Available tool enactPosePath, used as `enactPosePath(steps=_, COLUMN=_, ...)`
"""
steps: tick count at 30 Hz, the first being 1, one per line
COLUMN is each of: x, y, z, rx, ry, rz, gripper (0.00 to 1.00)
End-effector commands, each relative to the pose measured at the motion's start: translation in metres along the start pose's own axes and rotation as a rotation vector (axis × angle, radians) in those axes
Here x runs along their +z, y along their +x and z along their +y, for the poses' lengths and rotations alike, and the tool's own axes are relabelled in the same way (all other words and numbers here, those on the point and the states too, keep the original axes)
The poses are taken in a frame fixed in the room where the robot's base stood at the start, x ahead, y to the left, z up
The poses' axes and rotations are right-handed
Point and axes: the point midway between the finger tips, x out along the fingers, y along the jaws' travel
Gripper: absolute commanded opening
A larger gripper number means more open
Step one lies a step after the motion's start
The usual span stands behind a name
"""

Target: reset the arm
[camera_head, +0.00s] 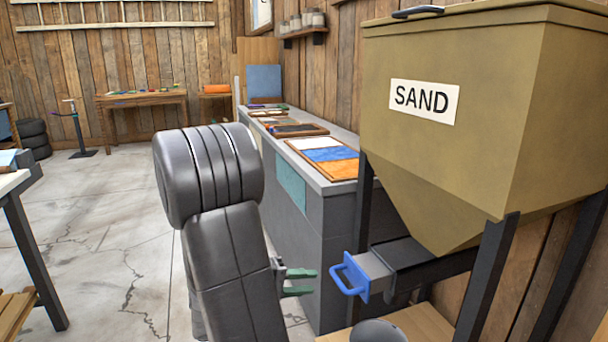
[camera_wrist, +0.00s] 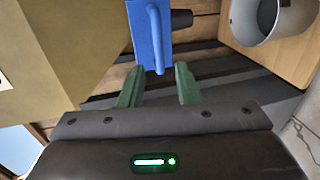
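My gripper (camera_head: 298,281) is in front of the sand hopper's chute, with its green fingers spread apart and nothing between them. In the wrist view my gripper (camera_wrist: 158,90) also shows open. The blue handle (camera_head: 349,277) of the slide gate is just to the right of the fingertips, apart from them in the head view. In the wrist view the blue handle (camera_wrist: 152,35) lies just beyond the fingertips. My dark arm covers part of the floor and counter in the head view.
The tan sand hopper (camera_head: 450,130) stands on dark legs at the right. A grey bucket (camera_head: 378,332) sits on a wooden board below the chute; it also shows in the wrist view (camera_wrist: 268,18). A grey counter (camera_head: 300,215) with colored panels runs behind. Open concrete floor lies left.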

Motion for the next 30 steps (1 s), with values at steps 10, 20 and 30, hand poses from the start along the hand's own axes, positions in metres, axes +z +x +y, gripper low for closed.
enactPosePath(steps=10, x=0.001, y=0.049, z=-0.001, rx=0.001, ry=0.002, rz=-0.005, gripper=0.30)
enactPosePath(steps=20, x=0.001, y=0.079, z=0.000, rx=0.000, ry=0.002, rz=-0.004, gripper=0.30)
enactPosePath(steps=30, x=0.000, y=0.083, z=0.001, rx=0.000, ry=0.001, rz=-0.002, gripper=0.30)
